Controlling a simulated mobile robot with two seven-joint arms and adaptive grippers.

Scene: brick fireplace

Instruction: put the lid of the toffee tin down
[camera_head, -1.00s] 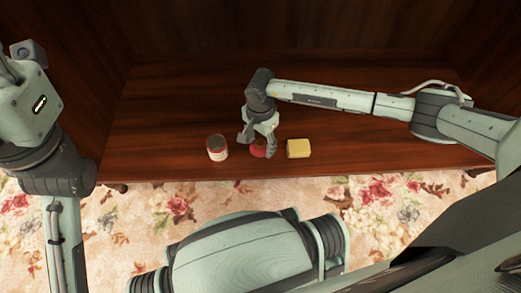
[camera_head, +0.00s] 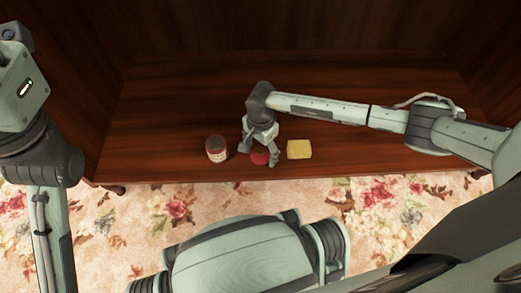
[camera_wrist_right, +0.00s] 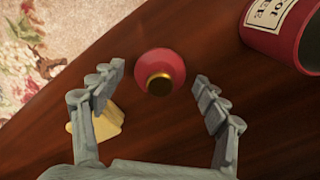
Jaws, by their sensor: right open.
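The toffee tin (camera_head: 216,149) is red with a pale label and stands on the dark wooden surface; its top looks uncovered. It also shows in the right wrist view (camera_wrist_right: 282,30), at the upper right. The red lid (camera_head: 260,158) lies on the wood between the tin and a yellow block. In the right wrist view the lid (camera_wrist_right: 160,66) is round with a gold knob. My right gripper (camera_head: 259,154) is open over the lid, and its fingers (camera_wrist_right: 160,85) are apart on either side, clear of it. My left arm shows at the left edge, but its gripper is out of view.
The yellow block (camera_head: 299,149) lies just right of the lid and partly shows behind a finger in the right wrist view (camera_wrist_right: 106,120). The wooden surface (camera_head: 180,100) is clear behind. Its front edge is close, with flowered carpet (camera_head: 180,210) below.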

